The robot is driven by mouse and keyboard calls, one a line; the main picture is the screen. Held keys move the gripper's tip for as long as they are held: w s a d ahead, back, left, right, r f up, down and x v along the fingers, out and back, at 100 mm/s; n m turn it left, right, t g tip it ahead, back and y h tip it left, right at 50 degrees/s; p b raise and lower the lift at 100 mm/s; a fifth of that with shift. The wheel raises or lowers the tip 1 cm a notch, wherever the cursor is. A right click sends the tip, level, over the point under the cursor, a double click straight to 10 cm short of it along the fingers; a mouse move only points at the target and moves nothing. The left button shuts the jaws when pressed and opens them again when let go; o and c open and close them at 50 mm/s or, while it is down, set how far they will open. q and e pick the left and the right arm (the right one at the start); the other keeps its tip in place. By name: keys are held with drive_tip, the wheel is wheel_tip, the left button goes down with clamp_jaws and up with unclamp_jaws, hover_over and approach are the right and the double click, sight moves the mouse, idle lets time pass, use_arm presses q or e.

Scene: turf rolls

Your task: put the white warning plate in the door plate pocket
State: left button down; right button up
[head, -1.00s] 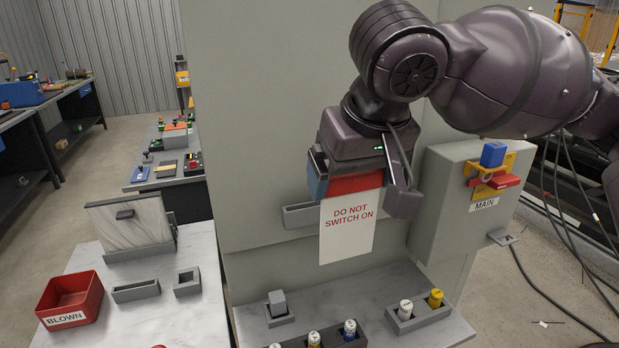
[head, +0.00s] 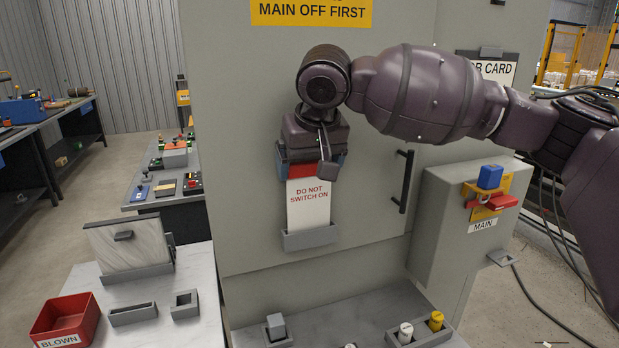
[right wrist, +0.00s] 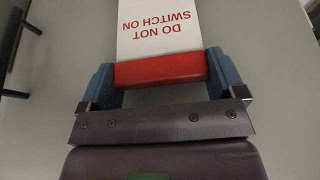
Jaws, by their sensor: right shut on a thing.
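The white warning plate (head: 308,204) reads "DO NOT SWITCH ON" and has a red grip bar along its top. My right gripper (head: 303,171) is shut on that red bar (right wrist: 160,70), with its blue fingers at the two ends. The plate hangs upright against the grey door. The grey door plate pocket (head: 310,239) is directly below, and its front wall hides the plate's bottom edge. How deep the plate sits in it I cannot tell. The pocket is out of the right wrist view. My left gripper is not in view.
A black door handle (head: 402,182) is right of the plate. The grey MAIN switch box (head: 455,215) stands further right. Below are a bench with fuse holders (head: 420,332), a red BLOWN bin (head: 66,318) and a marbled panel in a stand (head: 130,245).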

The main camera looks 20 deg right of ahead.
wheel_tip(320, 180, down, 3)
drive_tip(key=shift+r, duration=0.1)
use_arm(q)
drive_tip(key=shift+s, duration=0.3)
use_arm(e)
drive_tip(key=o, duration=0.7)
drive_tip(key=v, duration=1.2)
